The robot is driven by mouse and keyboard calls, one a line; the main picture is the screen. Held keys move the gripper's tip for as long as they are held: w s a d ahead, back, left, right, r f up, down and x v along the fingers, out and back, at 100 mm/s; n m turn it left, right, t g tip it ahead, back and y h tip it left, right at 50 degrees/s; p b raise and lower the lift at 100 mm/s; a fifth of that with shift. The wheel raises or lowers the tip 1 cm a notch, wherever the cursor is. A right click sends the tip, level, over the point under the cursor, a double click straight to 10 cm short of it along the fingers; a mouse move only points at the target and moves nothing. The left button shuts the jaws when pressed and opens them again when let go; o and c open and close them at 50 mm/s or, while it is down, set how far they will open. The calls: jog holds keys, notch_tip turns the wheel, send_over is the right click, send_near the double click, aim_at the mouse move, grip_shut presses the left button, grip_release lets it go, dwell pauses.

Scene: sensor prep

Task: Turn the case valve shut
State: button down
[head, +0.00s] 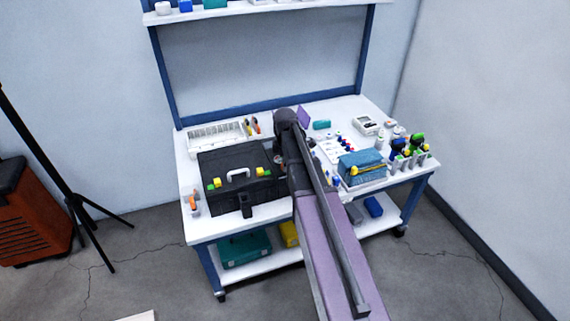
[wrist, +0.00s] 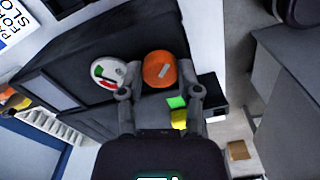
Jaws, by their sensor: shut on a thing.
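The black case (head: 222,168) stands closed at the left front of the workbench, with a pale handle on its lid. In the wrist view its dark side (wrist: 85,50) fills the upper left. The orange round valve knob (wrist: 162,67), with a short slanted white mark, lies between the fingers of my gripper (wrist: 160,83), which is shut on it. A round white gauge (wrist: 106,73) with red and green zones sits just left of the knob, beside the left finger. In the head view my arm hides the knob and most of my gripper.
The workbench (head: 265,219) also holds a white divided tray (head: 215,136) behind the case. A blue bag (head: 362,167) and several bottles stand right of my arm. A tripod (head: 62,165) stands left of the bench. Floor in front is largely clear.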

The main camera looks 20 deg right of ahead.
jog(key=m, duration=1.4)
jog(key=shift+m, duration=2.6)
jog(key=shift+c, duration=1.5)
grip_release()
